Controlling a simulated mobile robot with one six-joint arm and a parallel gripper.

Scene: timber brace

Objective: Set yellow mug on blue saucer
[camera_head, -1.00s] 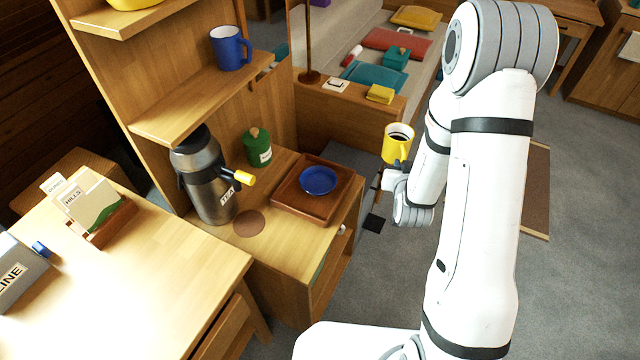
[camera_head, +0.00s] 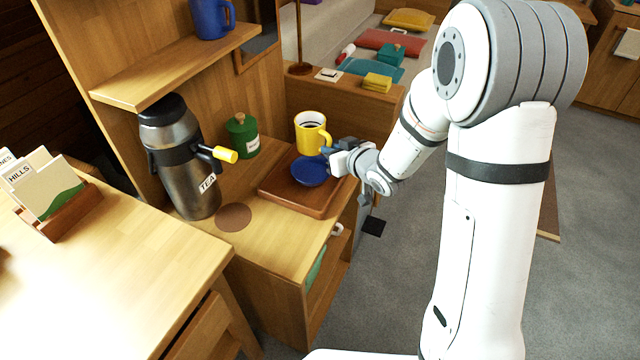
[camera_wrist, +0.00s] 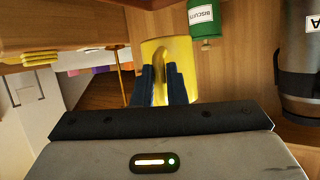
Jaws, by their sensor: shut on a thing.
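The yellow mug (camera_head: 310,133) with dark contents is upright at the back of the wooden tray in the head view, above or behind the blue saucer. My gripper (camera_head: 333,153) comes in from the right and is shut on the mug's handle. In the wrist view the gripper (camera_wrist: 163,85) has its dark fingers on either side of the handle of the yellow mug (camera_wrist: 183,52). The blue saucer (camera_head: 309,172) lies on the tray (camera_head: 291,194) and looks empty. I cannot tell the gap between mug and saucer.
A steel tea flask (camera_head: 184,160) with a yellow-tipped spout stands left of the tray. A green biscuit canister (camera_head: 242,135) stands behind. A brown round mat (camera_head: 234,217) lies in front. A shelf with a blue mug (camera_head: 210,17) is at upper left.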

